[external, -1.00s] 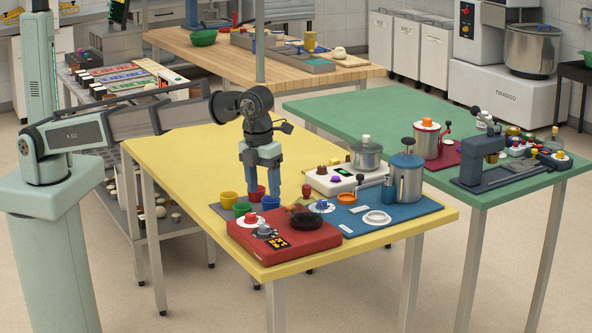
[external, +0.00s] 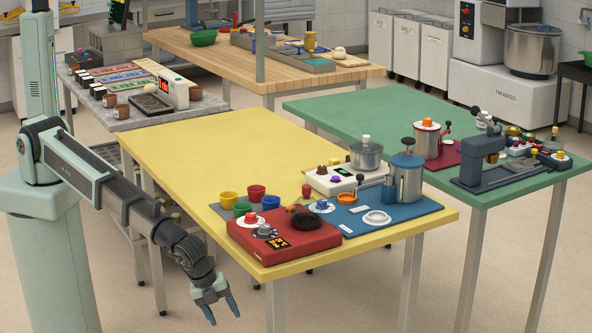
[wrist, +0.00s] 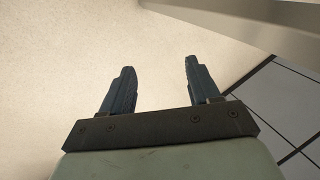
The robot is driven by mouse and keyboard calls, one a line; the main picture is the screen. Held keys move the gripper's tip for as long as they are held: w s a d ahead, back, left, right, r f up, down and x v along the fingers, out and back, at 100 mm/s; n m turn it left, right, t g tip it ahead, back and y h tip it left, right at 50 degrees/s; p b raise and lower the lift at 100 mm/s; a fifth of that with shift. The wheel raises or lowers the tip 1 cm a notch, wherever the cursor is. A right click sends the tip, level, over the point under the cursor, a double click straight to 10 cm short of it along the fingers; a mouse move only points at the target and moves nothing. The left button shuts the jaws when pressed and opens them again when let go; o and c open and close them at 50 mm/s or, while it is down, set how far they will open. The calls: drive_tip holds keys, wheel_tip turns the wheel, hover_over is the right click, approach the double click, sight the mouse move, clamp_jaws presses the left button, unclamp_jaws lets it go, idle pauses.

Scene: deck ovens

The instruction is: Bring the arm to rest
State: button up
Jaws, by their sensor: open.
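My gripper (external: 222,309) is in the lower left of the external view, off the front left edge of the yellow table (external: 190,150) and lower than its top. Its two blue fingers are apart with nothing between them. In the wrist view my gripper (wrist: 155,85) is open and empty over bare floor.
On the yellow table are a red box (external: 285,238), a blue mat (external: 415,207) with a metal pot (external: 407,180), and several coloured cups. A green table (external: 370,110) stands at the right. A table leg (external: 275,305) is close to the right of my gripper.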

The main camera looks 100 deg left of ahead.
drive_tip(key=s+a+f+n+g, duration=0.3)
drive_tip(key=s+a+f, duration=0.55)
drive_tip(key=s, duration=0.25)
drive_tip(key=s+a+f+n+g, duration=0.3)
drive_tip(key=s+a+f+n, duration=0.1)
drive_tip(key=s+a+f, duration=0.6)
drive_tip(key=s+a+f+n+g, duration=0.1)
drive_tip(key=s+n, duration=0.1)
drive_tip(key=s, duration=0.6)
drive_tip(key=s+a+f+n+g+h, duration=0.1)
drive_tip(key=s+a+n+g, duration=0.1)
drive_tip(key=s, duration=0.7)
drive_tip(key=s+a+f+n+g, duration=0.1)
drive_tip(key=s+n, duration=0.1)
drive_tip(key=s, duration=0.7)
drive_tip(key=shift+s+a+n+g, duration=0.15)
drive_tip(key=shift+n+g, duration=0.15)
drive_tip(key=shift+f, duration=0.1)
